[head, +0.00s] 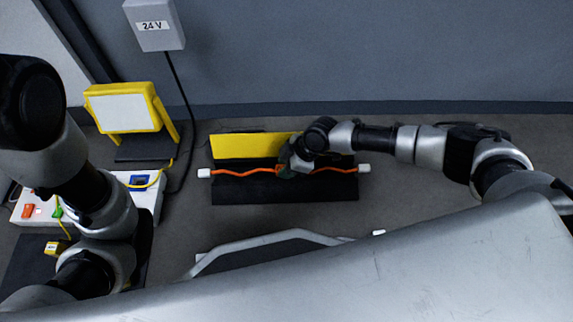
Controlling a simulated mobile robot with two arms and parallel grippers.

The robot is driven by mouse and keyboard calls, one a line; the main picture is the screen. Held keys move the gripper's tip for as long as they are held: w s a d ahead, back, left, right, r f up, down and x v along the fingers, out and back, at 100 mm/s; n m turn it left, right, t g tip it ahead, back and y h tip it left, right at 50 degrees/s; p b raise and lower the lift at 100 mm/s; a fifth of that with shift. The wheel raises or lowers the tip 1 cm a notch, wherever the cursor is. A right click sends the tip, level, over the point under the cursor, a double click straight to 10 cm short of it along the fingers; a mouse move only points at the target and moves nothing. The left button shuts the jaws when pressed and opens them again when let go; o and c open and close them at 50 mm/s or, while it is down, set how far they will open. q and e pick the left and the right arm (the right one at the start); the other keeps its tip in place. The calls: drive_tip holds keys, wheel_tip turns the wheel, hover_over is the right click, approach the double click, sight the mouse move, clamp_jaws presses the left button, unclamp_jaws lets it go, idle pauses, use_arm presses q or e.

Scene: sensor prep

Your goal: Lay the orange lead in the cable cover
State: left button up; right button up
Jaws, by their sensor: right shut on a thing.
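The orange lead (245,171) runs left to right across the cable cover, with a white connector at each end. The cable cover has a black base (250,190) and a yellow lid (245,146) standing open along its back. My right gripper (289,170) is shut on the orange lead near its middle, over the cover. The gripper hides that part of the lead, and I cannot tell whether the lead touches the base. My left arm (85,190) is at the left; its gripper does not show.
A yellow-framed work lamp (125,112) stands at the back left. A white panel with coloured switches (145,197) lies below it, partly behind my left arm. A grey 24 V box (155,25) hangs on the wall with a black cable. The floor right of the cover is clear.

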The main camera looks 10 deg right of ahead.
drive_tip(key=shift+f+b, duration=0.35)
drive_tip(key=shift+f, duration=0.15)
drive_tip(key=o, duration=0.9)
